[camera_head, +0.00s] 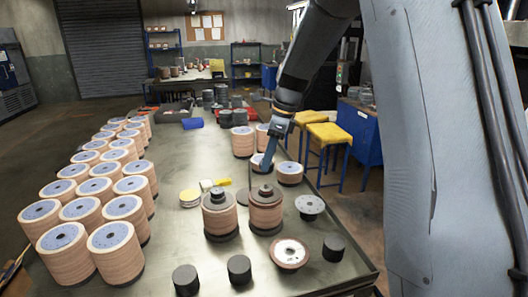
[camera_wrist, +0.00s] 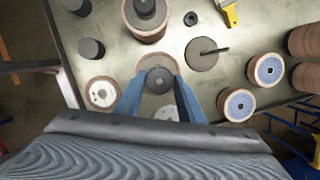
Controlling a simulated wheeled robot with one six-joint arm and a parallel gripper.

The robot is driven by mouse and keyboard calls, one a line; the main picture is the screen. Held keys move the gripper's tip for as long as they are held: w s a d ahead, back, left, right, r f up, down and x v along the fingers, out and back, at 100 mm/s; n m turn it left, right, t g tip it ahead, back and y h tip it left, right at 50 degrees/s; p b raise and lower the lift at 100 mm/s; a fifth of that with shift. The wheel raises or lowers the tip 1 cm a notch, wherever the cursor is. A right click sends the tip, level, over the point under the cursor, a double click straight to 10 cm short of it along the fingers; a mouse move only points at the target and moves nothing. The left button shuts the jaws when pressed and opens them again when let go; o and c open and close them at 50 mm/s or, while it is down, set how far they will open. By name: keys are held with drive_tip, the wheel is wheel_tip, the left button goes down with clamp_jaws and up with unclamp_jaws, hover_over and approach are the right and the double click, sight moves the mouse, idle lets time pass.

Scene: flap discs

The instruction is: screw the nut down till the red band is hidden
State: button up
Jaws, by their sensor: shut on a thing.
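My gripper (camera_head: 264,167) reaches down over the right one of two near disc stacks (camera_head: 265,217). In the wrist view its two blue fingers (camera_wrist: 159,80) stand on either side of a round grey nut (camera_wrist: 158,78) with a small centre mark, and are shut on it. The nut lies over the middle of the stack, whose brown rim (camera_wrist: 157,60) shows behind it. The neighbouring stack (camera_head: 219,218) carries a dark nut (camera_head: 217,196) on its top; it also shows in the wrist view (camera_wrist: 147,28). I cannot make out a red band in either view.
Several tall disc stacks (camera_head: 115,250) fill the table's left side. A thin rod on a dark round base (camera_wrist: 205,55) stands close to the gripped stack. Dark cylinders (camera_head: 239,270), a flap disc (camera_head: 289,252) and a grey flanged disc (camera_head: 309,205) lie near.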

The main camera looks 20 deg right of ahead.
drive_tip(key=b, duration=0.4)
hover_over(267, 185)
drive_tip(key=shift+f, duration=2.4)
drive_tip(key=shift+d, duration=0.15)
drive_tip(key=shift+w+r+p, duration=0.1)
drive_tip(key=shift+p, duration=0.2)
drive_tip(key=shift+f, duration=1.3)
drive_tip(key=o, duration=1.1)
